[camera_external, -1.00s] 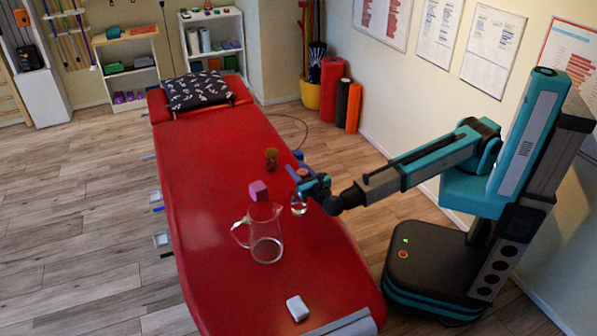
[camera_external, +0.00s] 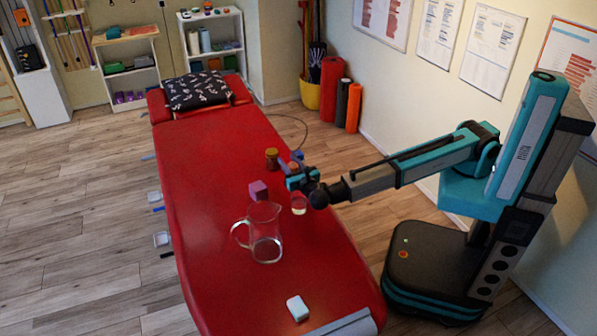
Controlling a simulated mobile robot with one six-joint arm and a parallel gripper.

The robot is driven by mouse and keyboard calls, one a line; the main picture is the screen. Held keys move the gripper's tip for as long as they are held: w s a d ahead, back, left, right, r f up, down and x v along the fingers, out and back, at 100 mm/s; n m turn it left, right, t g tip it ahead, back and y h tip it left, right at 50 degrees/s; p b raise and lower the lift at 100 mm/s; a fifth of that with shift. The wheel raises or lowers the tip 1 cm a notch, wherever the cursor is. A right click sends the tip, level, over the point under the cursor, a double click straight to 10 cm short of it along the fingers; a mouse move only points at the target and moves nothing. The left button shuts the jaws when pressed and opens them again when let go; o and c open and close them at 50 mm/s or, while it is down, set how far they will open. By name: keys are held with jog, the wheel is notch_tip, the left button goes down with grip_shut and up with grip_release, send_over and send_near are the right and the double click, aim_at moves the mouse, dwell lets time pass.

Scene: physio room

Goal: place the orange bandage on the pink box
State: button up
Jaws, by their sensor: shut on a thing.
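The pink box (camera_external: 258,190) sits on the red treatment table, left of my gripper and just behind the glass pitcher. My gripper (camera_external: 294,173) is over the table, to the right of the pink box and slightly farther back. It is shut on a small orange thing, apparently the orange bandage (camera_external: 293,166), which shows only partly at the fingers. The box top is bare.
A glass pitcher (camera_external: 265,238) stands in front of the box. A brownish-orange jar (camera_external: 272,158) and a blue item (camera_external: 298,155) are behind. A white block (camera_external: 297,308) lies near the front.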

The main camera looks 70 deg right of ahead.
jog(key=w+a+p, duration=0.1)
jog(key=w+a, duration=0.1)
jog(key=w, duration=0.4)
jog(key=w+a+f, duration=0.1)
jog(key=w+a, duration=0.1)
jog(key=w, duration=0.4)
jog(key=shift+w+a+f+p, duration=0.15)
jog(key=shift+w+a+p, duration=0.15)
jog(key=shift+w+p, duration=0.05)
jog(key=shift+w+a+f+p, duration=0.1)
jog(key=shift+w+f+p, duration=0.15)
jog(key=shift+f, duration=0.65)
jog(key=shift+w+a+f+p, duration=0.1)
jog(key=shift+f+p, duration=0.1)
jog(key=shift+f, duration=0.65)
jog(key=shift+f, duration=0.15)
jog(key=o, duration=1.1)
jog(key=shift+c, duration=0.2)
